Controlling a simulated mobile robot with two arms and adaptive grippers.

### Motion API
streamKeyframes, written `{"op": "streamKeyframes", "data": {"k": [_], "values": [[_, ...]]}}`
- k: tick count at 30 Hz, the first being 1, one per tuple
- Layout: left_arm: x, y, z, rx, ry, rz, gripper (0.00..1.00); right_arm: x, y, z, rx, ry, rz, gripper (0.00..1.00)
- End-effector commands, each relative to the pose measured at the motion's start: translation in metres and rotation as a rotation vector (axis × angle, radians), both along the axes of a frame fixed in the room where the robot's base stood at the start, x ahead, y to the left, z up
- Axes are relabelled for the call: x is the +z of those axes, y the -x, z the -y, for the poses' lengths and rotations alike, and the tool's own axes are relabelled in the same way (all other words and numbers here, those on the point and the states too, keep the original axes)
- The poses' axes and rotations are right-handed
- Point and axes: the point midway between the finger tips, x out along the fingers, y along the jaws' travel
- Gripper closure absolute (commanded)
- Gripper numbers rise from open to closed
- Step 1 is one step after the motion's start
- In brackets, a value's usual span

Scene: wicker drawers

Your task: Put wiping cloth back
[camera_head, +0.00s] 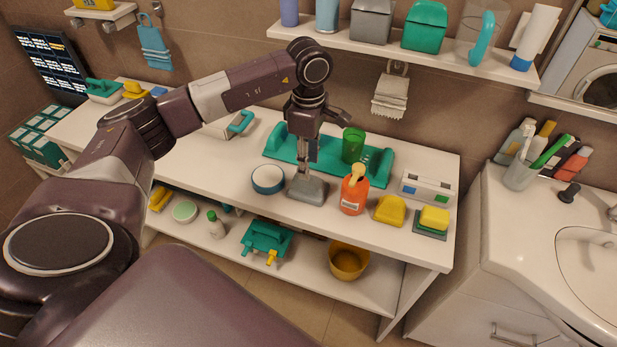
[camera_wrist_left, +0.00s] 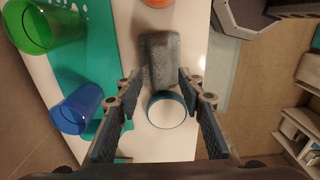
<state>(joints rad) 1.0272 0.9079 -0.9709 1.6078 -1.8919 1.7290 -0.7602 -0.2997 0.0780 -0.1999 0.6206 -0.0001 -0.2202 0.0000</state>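A grey folded cloth (camera_head: 307,190) lies near the front edge of the white table, between a blue-and-white bowl and an orange pump bottle. It also shows in the left wrist view (camera_wrist_left: 160,60), ahead of the fingers. My left gripper (camera_head: 304,174) points down just over the cloth. In the left wrist view its two fingers (camera_wrist_left: 159,77) stand apart, one on each side of the cloth's near end, with small gaps. Whether the tips reach down beside the cloth is unclear. My right gripper is not in view.
The blue-and-white bowl (camera_head: 268,179) is close left of the gripper, the orange bottle (camera_head: 354,191) close right. Behind are a teal rack (camera_head: 282,150) and a green cup (camera_head: 352,146). Yellow sponges (camera_head: 390,210) lie farther right. A wall shelf (camera_head: 400,47) hangs above.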

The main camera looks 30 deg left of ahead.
Motion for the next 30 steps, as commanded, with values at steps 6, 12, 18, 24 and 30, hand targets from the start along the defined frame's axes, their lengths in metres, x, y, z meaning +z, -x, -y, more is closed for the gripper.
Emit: {"op": "streamKeyframes", "data": {"k": [6, 12, 18, 24, 30], "values": [[0.040, -0.001, 0.000, 0.000, 0.000, 0.004, 0.64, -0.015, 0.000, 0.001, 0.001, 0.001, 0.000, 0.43], [0.059, 0.000, 0.000, 0.000, 0.000, 0.001, 0.64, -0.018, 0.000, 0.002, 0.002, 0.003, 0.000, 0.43], [0.062, 0.000, 0.000, 0.000, 0.000, -0.001, 0.64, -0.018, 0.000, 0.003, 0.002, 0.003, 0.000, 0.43], [0.062, 0.000, 0.000, 0.000, 0.000, -0.001, 0.64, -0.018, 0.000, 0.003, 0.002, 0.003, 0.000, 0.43], [0.061, 0.000, 0.000, 0.000, 0.000, -0.001, 0.64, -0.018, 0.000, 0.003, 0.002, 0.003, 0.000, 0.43]]}}
